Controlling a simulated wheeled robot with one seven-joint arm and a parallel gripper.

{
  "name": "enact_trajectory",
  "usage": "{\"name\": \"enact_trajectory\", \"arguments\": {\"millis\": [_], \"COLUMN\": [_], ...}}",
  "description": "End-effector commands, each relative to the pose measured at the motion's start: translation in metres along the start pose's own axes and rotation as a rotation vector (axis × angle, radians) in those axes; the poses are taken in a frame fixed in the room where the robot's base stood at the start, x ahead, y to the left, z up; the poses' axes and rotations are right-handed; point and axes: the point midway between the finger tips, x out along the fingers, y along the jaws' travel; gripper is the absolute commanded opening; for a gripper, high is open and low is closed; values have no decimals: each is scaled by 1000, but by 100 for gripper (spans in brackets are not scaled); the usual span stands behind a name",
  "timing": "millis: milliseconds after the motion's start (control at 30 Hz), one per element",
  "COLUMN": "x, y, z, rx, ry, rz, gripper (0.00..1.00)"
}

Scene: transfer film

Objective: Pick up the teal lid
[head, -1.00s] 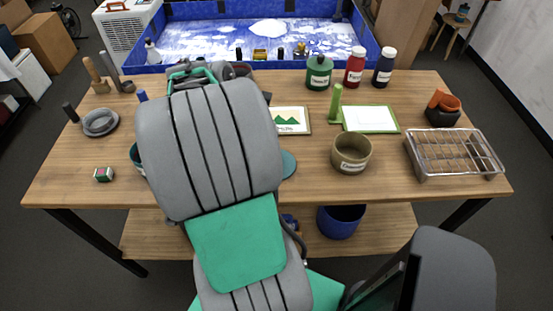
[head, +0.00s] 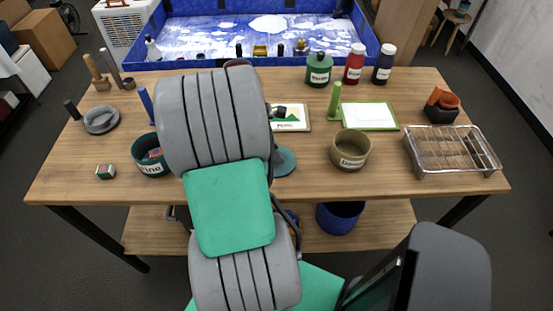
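A teal disc-shaped piece (head: 285,162), which looks like the lid, lies on the wooden table just right of my arm. Its left part is hidden behind the arm. A dark teal pot (head: 150,158) with a partly covered white label stands left of my arm, with something small and brownish inside. My arm rises through the middle of the view and hides the table behind it. My gripper is hidden behind the arm, so its fingers and their distance from the lid do not show.
A tan labelled pot (head: 351,150) and a wire rack (head: 452,151) stand to the right. A green-framed board (head: 370,116), a green jar (head: 319,71), and red (head: 355,65) and dark (head: 384,64) bottles stand behind. A small box (head: 106,171) lies front left. Bare table lies front right.

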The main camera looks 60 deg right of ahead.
Motion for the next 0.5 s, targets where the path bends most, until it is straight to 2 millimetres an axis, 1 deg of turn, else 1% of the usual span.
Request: {"name": "enact_trajectory", "arguments": {"millis": [33, 400, 467, 500], "x": [0, 0, 0, 0], "y": [0, 0, 0, 0], "z": [0, 0, 0, 0], "rx": [0, 0, 0, 0], "ry": [0, 0, 0, 0], "rz": [0, 0, 0, 0], "gripper": [35, 5, 0, 0]}}
